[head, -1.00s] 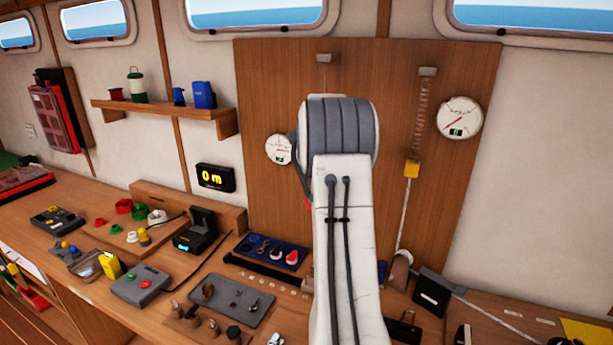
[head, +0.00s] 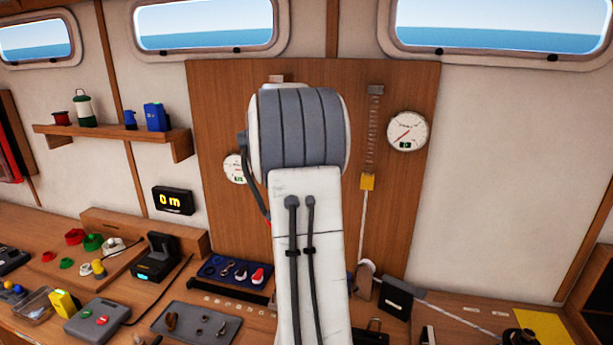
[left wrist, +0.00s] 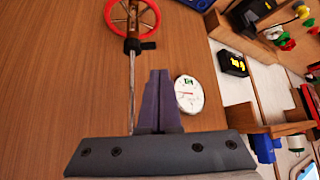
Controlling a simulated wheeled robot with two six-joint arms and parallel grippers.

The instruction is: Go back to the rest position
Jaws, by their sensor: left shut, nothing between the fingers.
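My white and grey arm rises through the middle of the head view in front of a brown wall board (head: 225,110); its gripper is hidden behind it there. In the left wrist view my left gripper (left wrist: 158,75) is shut and empty, its dark fingers pressed together in front of the board. A white round gauge (left wrist: 188,94) shows beside the fingers, and a red-rimmed wheel (left wrist: 150,12) with a metal rod lies beyond them. I cannot tell how far the fingers are from the board. My right gripper is not in view.
A second gauge (head: 406,131) and a spring with a yellow block (head: 367,182) hang right of the arm. A shelf (head: 95,134) and a 0 m display (head: 173,201) are on the left. The bench below holds a grey tray (head: 185,338), a blue tray (head: 208,270) and a control box (head: 97,320).

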